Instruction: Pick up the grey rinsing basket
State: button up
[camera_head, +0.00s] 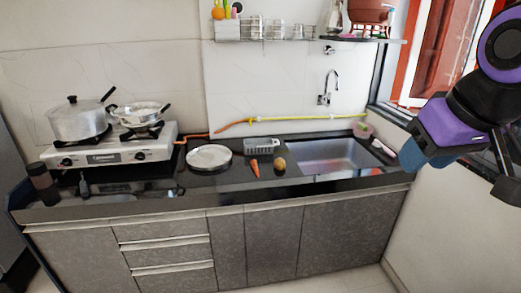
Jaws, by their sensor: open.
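The grey rinsing basket (260,149) is a small slotted tub on the black countertop, left of the sink and near the wall. It stands upright, and its far side is partly hidden. My gripper (420,155), purple and dark with a blue part at its end, is high at the right of the view, far to the right of the basket and apart from it. It is open, and I see nothing held in it. The gap between its fingers is hard to make out at this angle.
A carrot (255,168) and a brownish round vegetable (279,164) lie in front of the basket. A plate (209,157) is to its left, the sink (335,158) to its right. A yellow hose (290,118) runs behind. A stove (115,148) with pots stands far left.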

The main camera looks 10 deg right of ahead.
aim_at(250, 148)
jog(key=i+j, duration=0.1)
jog(key=i, duration=2.15)
